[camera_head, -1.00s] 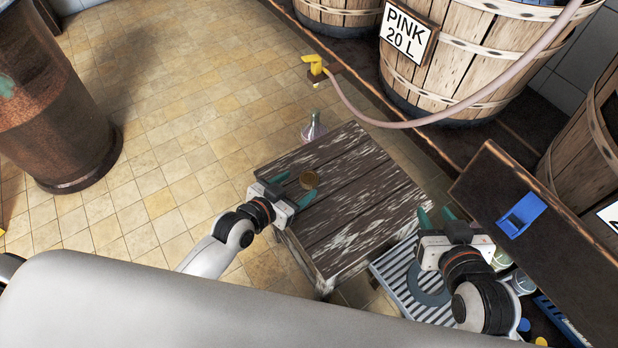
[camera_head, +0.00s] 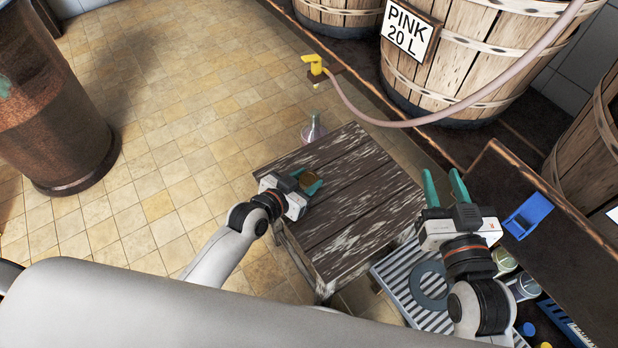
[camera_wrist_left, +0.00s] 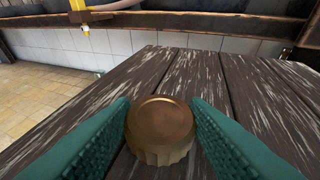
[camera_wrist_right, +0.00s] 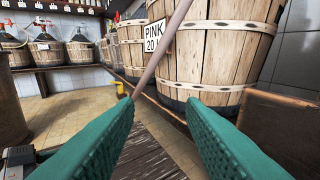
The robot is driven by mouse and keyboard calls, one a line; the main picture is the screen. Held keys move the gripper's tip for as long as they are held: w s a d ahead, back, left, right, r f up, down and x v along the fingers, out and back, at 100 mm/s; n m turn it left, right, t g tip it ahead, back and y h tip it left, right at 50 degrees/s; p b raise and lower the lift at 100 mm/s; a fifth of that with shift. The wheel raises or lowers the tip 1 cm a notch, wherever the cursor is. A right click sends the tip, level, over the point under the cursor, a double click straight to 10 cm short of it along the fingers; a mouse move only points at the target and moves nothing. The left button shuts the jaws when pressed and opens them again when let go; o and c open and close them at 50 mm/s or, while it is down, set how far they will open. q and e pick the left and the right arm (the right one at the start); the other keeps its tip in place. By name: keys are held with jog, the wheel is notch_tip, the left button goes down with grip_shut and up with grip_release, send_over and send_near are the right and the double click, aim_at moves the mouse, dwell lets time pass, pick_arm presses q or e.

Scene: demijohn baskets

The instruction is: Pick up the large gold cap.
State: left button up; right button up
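The large gold cap (camera_wrist_left: 160,128) stands on the dark wooden table (camera_head: 355,205), near its left edge in the head view. In the left wrist view it sits between the two green fingers, which are apart with the cap between them; I cannot tell whether they touch its sides. My left gripper (camera_head: 310,184) is low over the table and partly hides the cap (camera_head: 310,179) in the head view. My right gripper (camera_head: 445,187) is open and empty, off the table's right side; its parted fingers also show in the right wrist view (camera_wrist_right: 160,125).
A dark bench (camera_head: 555,250) with a blue item (camera_head: 528,215) is at right. A striped grate (camera_head: 405,280) lies below my right gripper.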

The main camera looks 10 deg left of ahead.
aim_at(305, 182)
pick_arm(q)
jog(key=shift+c, duration=1)
jog(key=shift+r, duration=0.15)
